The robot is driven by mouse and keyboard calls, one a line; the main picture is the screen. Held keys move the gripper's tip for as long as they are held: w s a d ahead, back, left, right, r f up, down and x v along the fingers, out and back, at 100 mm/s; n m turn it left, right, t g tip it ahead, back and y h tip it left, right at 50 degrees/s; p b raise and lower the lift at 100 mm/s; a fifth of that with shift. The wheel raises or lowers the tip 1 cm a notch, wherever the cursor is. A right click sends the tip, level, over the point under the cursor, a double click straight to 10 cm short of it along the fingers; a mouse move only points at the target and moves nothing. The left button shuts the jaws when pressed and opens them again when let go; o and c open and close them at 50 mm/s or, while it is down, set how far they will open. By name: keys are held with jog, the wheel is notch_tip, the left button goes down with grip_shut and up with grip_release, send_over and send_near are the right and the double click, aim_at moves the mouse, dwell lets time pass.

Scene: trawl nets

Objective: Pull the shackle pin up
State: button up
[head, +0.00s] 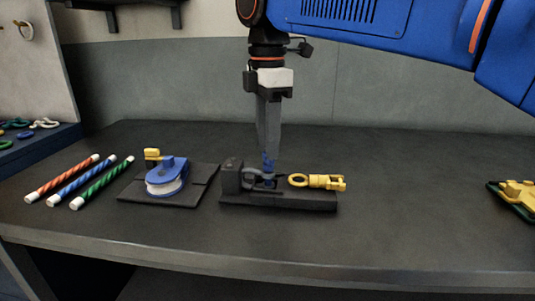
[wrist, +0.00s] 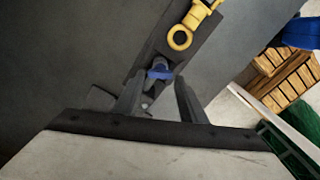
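The shackle (head: 250,180) is dark grey and sits at the left end of a black block fixture (head: 290,203) on the bench. Its blue pin (wrist: 159,73) shows between my fingertips in the wrist view, and bits of blue show at the finger ends in the head view. My gripper (head: 268,165) points straight down over the shackle. In the wrist view my gripper (wrist: 160,84) has its two fingers apart, one on each side of the pin, with narrow gaps seeming to remain. The fingers partly hide the pin and shackle.
A yellow swivel with an eye (head: 325,182) lies just right on the same fixture. To the left are a blue tape-like holder (head: 167,177) on a dark plate and three striped rods (head: 80,180). A yellow item (head: 517,195) lies far right. The bench between is clear.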

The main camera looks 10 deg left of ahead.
jog(key=shift+f, duration=1.8)
jog(key=shift+c, duration=0.4)
grip_shut()
jog(key=shift+r, duration=1.8)
jog(key=shift+o, duration=0.4)
grip_release()
notch_tip(320, 180, up, 12)
